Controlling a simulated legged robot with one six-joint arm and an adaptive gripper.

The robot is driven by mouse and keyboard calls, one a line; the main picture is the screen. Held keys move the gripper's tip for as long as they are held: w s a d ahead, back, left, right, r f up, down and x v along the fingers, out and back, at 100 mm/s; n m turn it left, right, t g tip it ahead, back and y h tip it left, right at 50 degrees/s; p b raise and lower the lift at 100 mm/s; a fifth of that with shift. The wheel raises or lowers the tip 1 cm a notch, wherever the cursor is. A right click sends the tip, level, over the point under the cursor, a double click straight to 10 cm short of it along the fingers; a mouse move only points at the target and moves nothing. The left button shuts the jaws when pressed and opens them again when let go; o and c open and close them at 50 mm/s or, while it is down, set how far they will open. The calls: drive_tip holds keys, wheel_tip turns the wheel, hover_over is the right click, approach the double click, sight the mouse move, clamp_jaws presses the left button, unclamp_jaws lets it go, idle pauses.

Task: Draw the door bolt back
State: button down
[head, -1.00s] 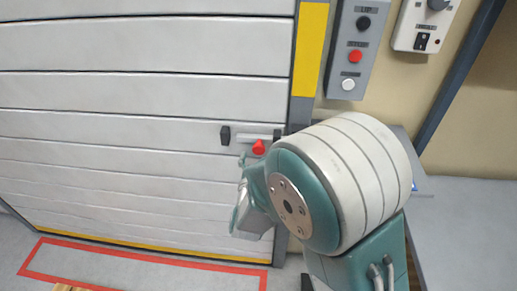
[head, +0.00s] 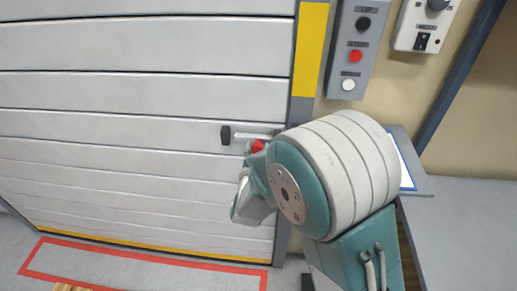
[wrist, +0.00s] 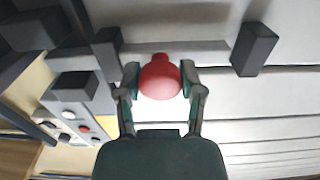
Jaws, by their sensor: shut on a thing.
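The door bolt is a pale horizontal bar (head: 250,135) on the white slatted door (head: 140,90), near the door's right edge. Its dark left bracket (head: 226,135) shows in the head view, and its right end is hidden by my arm. The bolt's red knob (head: 257,147) is partly hidden. In the wrist view the red knob (wrist: 160,78) sits between my two fingertips, and the bar (wrist: 205,52) runs behind it between dark brackets. My gripper (wrist: 160,80) is shut on the red knob.
A grey button box (head: 350,50) and a white switch box (head: 425,25) hang on the wall at the right. A grey bench (head: 470,230) stands at the lower right. A red-outlined floor area (head: 140,268) lies before the door.

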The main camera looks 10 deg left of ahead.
drive_tip(key=a, duration=0.5)
drive_tip(key=shift+s+a, duration=0.15)
drive_tip(key=shift+a, duration=0.2)
drive_tip(key=shift+d, duration=0.1)
drive_tip(key=shift+c, duration=1)
unclamp_jaws()
approach(239, 140)
drive_tip(key=s, duration=0.5)
drive_tip(key=shift+d, duration=0.2)
